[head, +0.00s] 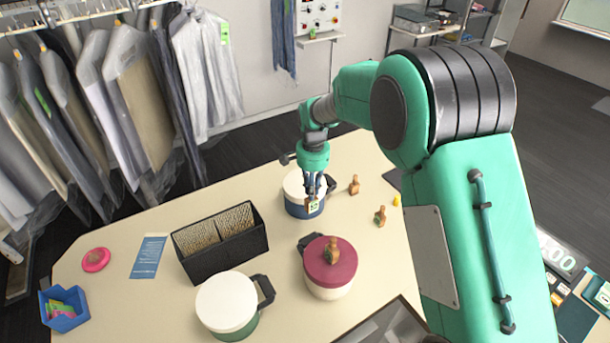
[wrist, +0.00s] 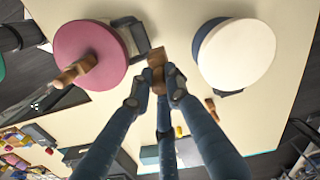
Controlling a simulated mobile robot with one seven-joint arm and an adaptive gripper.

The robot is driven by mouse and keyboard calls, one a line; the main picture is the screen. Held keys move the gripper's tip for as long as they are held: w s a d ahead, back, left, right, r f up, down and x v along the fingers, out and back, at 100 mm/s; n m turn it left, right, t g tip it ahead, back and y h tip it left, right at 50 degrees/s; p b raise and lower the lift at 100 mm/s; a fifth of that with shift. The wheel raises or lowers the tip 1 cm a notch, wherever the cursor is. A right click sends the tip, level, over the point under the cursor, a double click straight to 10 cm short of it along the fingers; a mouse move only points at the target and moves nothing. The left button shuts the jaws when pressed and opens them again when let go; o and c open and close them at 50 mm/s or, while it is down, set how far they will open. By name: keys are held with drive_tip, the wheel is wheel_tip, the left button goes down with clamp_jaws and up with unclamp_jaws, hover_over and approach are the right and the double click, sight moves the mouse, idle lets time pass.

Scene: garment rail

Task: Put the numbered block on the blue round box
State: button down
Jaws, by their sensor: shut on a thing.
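My gripper (head: 312,190) is shut on a small brown wooden block (head: 313,205) with a pale green label; any number is too small to read. In the wrist view the block (wrist: 157,60) sits between the fingertips (wrist: 160,85). The blue round box (head: 304,208) has a white lid and stands on the table. In the head view the block overlaps its front; in the wrist view the box (wrist: 235,52) lies right of the block, with a gap between them in the picture. I cannot tell the block's exact height.
A cream box with a maroon lid (head: 330,272) carries a wooden stamp-like piece (head: 332,250). A green box with a white lid (head: 227,305) and a black divided holder (head: 222,250) stand nearby. Two wooden pieces, one here (head: 354,185) and one here (head: 380,215), stand to the right.

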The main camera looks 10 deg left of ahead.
drive_tip(key=w+a+p, duration=0.1)
drive_tip(key=w+a, duration=0.2)
drive_tip(key=w, duration=0.3)
drive_tip(key=w+a+f+p, duration=0.1)
drive_tip(key=w+a, duration=0.3)
drive_tip(key=w, duration=0.3)
drive_tip(key=shift+w+f+p, duration=0.2)
drive_tip(key=shift+w+p, duration=0.1)
drive_tip(key=shift+p, duration=0.1)
drive_tip(key=shift+f+p, duration=0.5)
drive_tip(key=shift+f, duration=1.25)
drive_tip(key=shift+f, duration=0.15)
drive_tip(key=c, duration=1.7)
unclamp_jaws()
drive_tip(key=shift+o, duration=0.2)
wheel_tip(320, 180, up, 12)
drive_tip(key=b, duration=0.2)
